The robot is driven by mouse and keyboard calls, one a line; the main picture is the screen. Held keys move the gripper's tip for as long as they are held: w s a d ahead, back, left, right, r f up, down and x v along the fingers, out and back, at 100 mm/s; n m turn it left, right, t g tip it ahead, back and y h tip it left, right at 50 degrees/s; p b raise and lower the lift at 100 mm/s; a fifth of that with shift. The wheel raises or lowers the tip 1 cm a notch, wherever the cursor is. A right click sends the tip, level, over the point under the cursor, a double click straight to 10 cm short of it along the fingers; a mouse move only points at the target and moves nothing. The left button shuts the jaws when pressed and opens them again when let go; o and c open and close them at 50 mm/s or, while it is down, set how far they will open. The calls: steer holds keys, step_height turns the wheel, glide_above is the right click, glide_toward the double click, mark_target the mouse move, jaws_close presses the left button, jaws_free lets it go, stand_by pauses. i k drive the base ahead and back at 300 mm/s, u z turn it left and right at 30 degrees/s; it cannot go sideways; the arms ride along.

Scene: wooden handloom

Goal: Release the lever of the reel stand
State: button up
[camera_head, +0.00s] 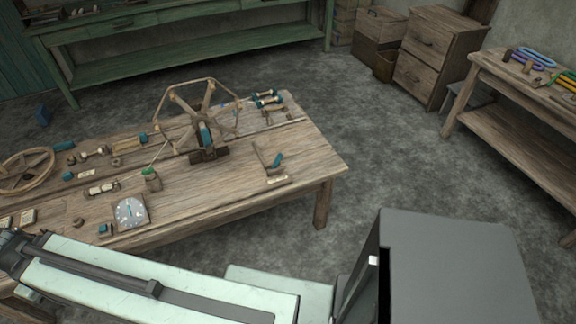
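The reel stand (208,153) is on the wooden workbench (235,190), with a dark block at its foot, a blue-teal upright piece and a large angular wooden reel (172,90) above it. To its right, near the bench's right end, a small wooden bracket carries a tilted teal-handled lever (277,160) with a pale label in front. I cannot tell whether this lever or the teal piece on the stand belongs to the reel's release. My pale green arm crosses the bottom of the view, apart from the stand. My gripper is not seen.
Teal-ended bobbins (266,100) lie behind the lever. A side table (520,140) stands right. Floor between is clear.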

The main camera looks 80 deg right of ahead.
mark_target(276, 162)
steer(key=u, duration=1.3)
steer(key=i, duration=1.55)
steer(key=z, duration=4.65)
steer(key=i, duration=1)
